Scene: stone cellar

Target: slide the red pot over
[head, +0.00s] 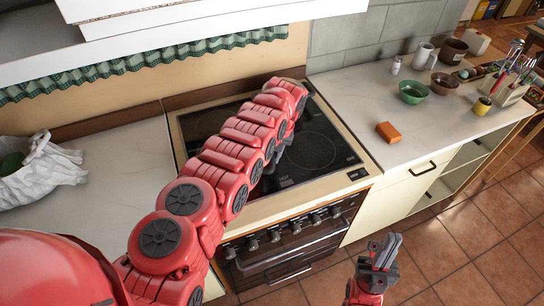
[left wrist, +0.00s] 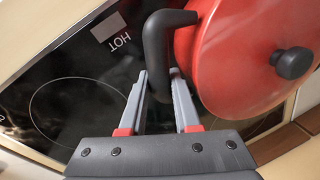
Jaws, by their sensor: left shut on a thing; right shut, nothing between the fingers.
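The red pot (left wrist: 235,60) shows in the left wrist view at upper right, with a black lid knob and a black side handle (left wrist: 157,45). It is on or over the black glass cooktop (head: 325,150). My left gripper (left wrist: 160,78) is shut on the pot's side handle, one grey finger on each side of it. In the head view my red left arm reaches across the stove and hides the pot; only a little of the gripper shows beside the arm. My right gripper (head: 385,247) is shut and empty, in front of the stove over the floor.
A white bag (head: 42,172) lies on the left counter. The cooktop's front right is bare. A white hood (head: 180,35) overhangs.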

